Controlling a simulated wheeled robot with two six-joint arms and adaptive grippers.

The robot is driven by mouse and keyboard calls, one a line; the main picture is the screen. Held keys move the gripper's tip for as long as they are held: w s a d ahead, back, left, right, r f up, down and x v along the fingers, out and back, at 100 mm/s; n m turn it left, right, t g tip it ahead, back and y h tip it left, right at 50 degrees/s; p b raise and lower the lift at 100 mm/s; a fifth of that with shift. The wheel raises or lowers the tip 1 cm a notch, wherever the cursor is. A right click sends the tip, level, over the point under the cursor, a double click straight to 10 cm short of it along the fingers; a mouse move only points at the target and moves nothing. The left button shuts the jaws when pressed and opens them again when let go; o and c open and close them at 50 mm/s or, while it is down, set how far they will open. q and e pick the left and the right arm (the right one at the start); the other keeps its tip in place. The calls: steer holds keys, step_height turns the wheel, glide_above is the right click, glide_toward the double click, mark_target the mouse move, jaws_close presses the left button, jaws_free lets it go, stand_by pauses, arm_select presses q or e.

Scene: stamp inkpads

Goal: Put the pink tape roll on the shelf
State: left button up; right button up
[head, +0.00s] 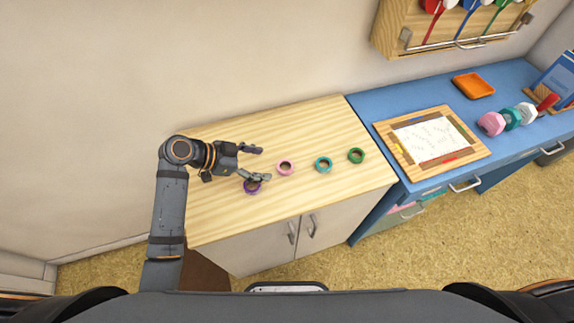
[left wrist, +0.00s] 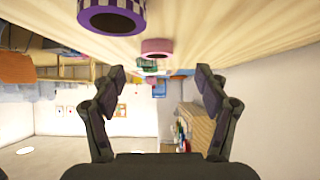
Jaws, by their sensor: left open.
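The pink tape roll (head: 286,173) lies flat on the light wooden cabinet top (head: 225,215). My left gripper (head: 263,164) is open and empty just left of it, fingers pointing right toward it. In the left wrist view the pink roll (left wrist: 157,53) shows at the top, ahead of and roughly between the open fingers (left wrist: 160,85). The fingers do not appear to touch it. A wooden wall shelf (head: 392,32) hangs at the upper right, with coloured rolls and a metal rail. My right gripper is not in view.
A purple tape roll (head: 252,190) lies close below my left fingers. Teal (head: 323,170) and green (head: 356,160) rolls lie to the right of the pink one. The blue desk (head: 385,105) holds a framed drawing board (head: 475,157), an orange tray (head: 473,85) and several coloured dumbbell-like pieces.

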mark_target(291, 166)
arm_select(q)
steer(key=shift+x, duration=1.05)
steer(key=shift+d+r+p, duration=0.1)
steer(key=shift+d+p, duration=0.2)
steer(key=shift+d, duration=0.1)
steer(key=x, duration=0.4)
steer(key=shift+d+p, duration=0.4)
steer(key=shift+a, duration=0.1)
steer(key=shift+c, duration=0.8)
steer(key=c, duration=0.8)
